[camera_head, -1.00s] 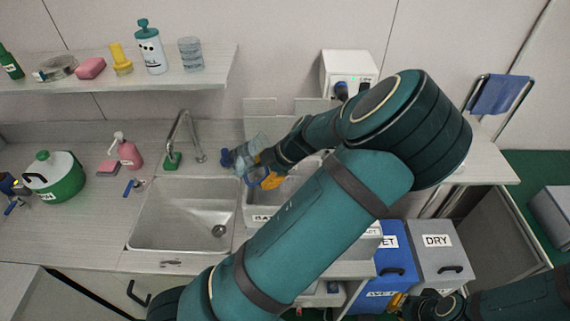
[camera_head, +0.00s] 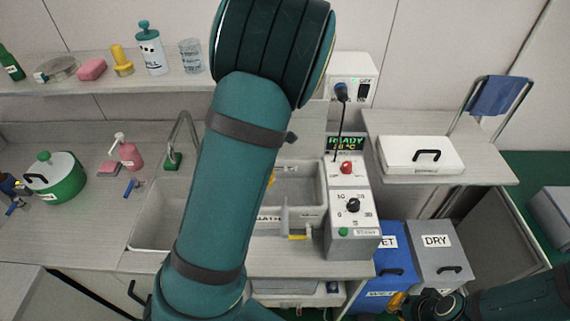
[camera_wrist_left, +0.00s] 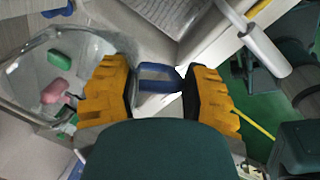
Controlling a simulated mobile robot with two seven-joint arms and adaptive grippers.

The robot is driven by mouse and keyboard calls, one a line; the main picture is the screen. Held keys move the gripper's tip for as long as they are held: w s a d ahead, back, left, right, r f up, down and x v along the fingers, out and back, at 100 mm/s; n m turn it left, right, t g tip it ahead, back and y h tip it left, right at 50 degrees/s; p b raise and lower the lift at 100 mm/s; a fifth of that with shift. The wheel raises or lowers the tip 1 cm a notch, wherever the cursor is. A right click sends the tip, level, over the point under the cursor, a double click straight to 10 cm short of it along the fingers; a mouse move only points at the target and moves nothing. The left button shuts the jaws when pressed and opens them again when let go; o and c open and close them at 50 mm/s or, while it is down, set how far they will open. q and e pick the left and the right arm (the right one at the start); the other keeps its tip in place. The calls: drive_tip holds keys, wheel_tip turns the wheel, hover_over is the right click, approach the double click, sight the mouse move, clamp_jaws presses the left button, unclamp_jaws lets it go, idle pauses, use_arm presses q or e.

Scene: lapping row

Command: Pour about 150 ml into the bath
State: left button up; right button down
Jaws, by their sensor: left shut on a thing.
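The bath (camera_head: 312,214) is the grey basin with a partly hidden label on its front, beside a control box (camera_head: 352,220); my left arm covers its left part. In the left wrist view my left gripper (camera_wrist_left: 160,84) has its yellow fingers on both sides of a blue handle (camera_wrist_left: 158,72) and is shut on it. The handle seems to belong to a clear vessel (camera_wrist_left: 28,78) at the left; its liquid level is unclear. In the head view my left arm hides the vessel. My right gripper (camera_head: 398,301) is low at the right, its jaws unclear.
A display (camera_head: 345,143) reads READY. The sink (camera_head: 152,225) is left of the bath, partly behind my arm. A lidded white tray (camera_head: 420,155) stands on the right table. Blue (camera_head: 390,270) and grey DRY (camera_head: 440,255) bins stand below. A green pot (camera_head: 58,178) is far left.

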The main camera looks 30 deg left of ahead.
use_arm(q)
drive_tip(key=a+t+h+b, duration=0.1)
drive_tip(key=s+a+r+t+h+b, duration=0.1)
drive_tip(key=h, duration=0.1)
drive_tip(key=shift+s+a+b, duration=0.1)
drive_tip(key=shift+b, duration=0.2)
drive_tip(key=shift+s+a+f+t+h+b, duration=0.25)
drive_tip(key=shift+a+t+h+b, duration=0.25)
drive_tip(key=shift+b, duration=0.7)
drive_tip(key=shift+r+h+b, duration=0.15)
drive_tip(key=shift+h+b, duration=0.25)
drive_tip(key=shift+s, duration=0.1)
